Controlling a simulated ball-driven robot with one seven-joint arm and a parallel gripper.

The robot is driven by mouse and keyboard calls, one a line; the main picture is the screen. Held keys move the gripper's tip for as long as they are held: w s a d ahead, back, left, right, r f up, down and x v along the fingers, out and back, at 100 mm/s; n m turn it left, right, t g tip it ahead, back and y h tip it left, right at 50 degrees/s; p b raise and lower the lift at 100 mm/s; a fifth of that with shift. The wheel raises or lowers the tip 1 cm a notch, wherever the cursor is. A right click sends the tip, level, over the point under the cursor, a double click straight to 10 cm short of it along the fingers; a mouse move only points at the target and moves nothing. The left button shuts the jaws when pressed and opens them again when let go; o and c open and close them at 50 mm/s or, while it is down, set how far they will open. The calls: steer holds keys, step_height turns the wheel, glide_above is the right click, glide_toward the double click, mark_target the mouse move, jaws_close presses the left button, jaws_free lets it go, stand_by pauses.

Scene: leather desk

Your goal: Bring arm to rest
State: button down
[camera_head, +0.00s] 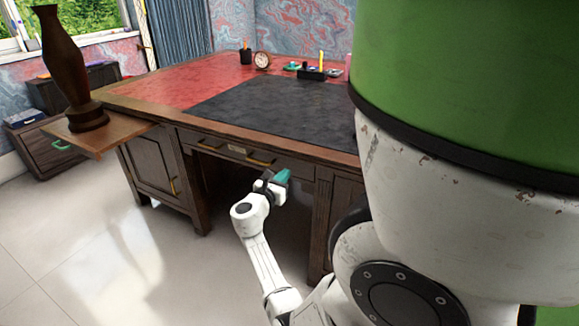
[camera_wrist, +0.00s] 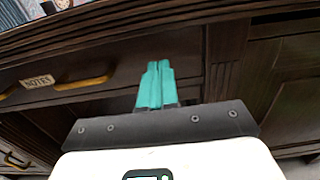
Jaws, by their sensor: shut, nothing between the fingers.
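My gripper (camera_head: 283,176) has teal fingers at the end of my white arm. In the head view it is in front of the desk (camera_head: 160,108), just below the level of the desk's front edge, by the drawer with yellow handles. In the wrist view the teal fingers (camera_wrist: 156,84) are together and hold nothing. Behind them is the dark wood of the desk front. From these views I cannot tell whether the fingers touch the desk.
A brown vase (camera_head: 68,65) stands on a pulled-out board (camera_head: 100,136) at the left. The desk top bears a black mat (camera_head: 280,108), a pen cup (camera_head: 246,55) and a clock (camera_head: 262,60). Tiled floor (camera_head: 70,235) at the left is clear.

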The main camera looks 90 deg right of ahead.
steer(key=v, duration=0.7)
steer(key=shift+p, duration=0.45)
steer(key=shift+w+a, duration=0.1)
steer(key=shift+w, duration=0.1)
steer(key=w+a+f+m+t+y, duration=0.3)
steer(key=a+f+m, duration=0.1)
steer(key=a, duration=0.5)
steer(key=w+a+f+m+t+y, duration=0.3)
steer(key=a+t, duration=0.1)
steer(key=a, duration=0.6)
steer(key=w+a+f+m+t+y, duration=0.3)
steer(key=w+a+f+m+y, duration=0.1)
steer(key=a, duration=0.5)
steer(key=s+a+y, duration=0.1)
steer(key=a+y, duration=0.4)
steer(key=a, duration=1)
step_height(320, 180, up, 16)
steer(key=p, duration=1.6)
steer(key=shift+s+a+m+t, duration=0.2)
steer(key=shift+m+t, duration=0.1)
steer(key=shift+m, duration=0.1)
